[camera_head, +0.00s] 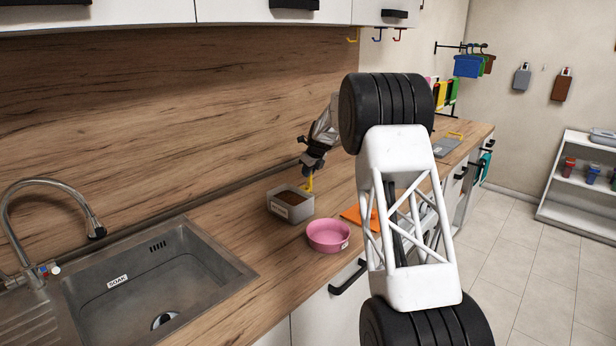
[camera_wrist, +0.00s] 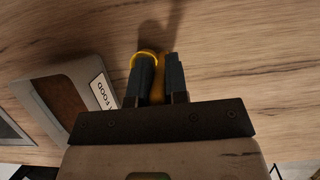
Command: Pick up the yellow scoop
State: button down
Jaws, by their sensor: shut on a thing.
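The yellow scoop (camera_head: 309,185) shows just under my gripper (camera_head: 312,168) in the head view, by the right back edge of a grey bin. In the wrist view the scoop (camera_wrist: 158,88) sits between the two dark fingers of my gripper (camera_wrist: 160,68), which is shut on it. A rounded yellow end shows past the left finger. Bare wooden counter lies behind the scoop in the wrist view. I cannot tell whether the scoop touches the counter. Part of the scoop is hidden by the fingers.
The grey bin (camera_head: 290,210) holds brown contents; its label in the wrist view partly reads "FOOD". A pink bowl (camera_head: 328,237) stands near the counter's front edge, with an orange cloth (camera_head: 352,214) beside it. A sink (camera_head: 215,270) lies left. The wooden splashback (camera_head: 190,110) stands behind.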

aim_at(306, 187)
jog(key=shift+r, duration=4.75)
jog(key=shift+s+a, duration=0.1)
jog(key=shift+s, duration=0.05)
jog(key=s+a+r+n+g+y, duration=0.1)
jog(key=s+a+r+n, duration=0.1)
jog(key=s+a+n, duration=0.2)
jog(key=s+a+r+n+g+y, duration=0.1)
jog(key=s+a+r+n+g, duration=0.1)
jog(key=s+n, duration=0.8)
jog(key=shift+a+r+n, duration=0.6)
jog(key=shift+a+n, duration=0.55)
jog(key=shift+n, duration=0.05)
jog(key=shift+s, duration=0.1)
jog(key=shift+f, duration=0.35)
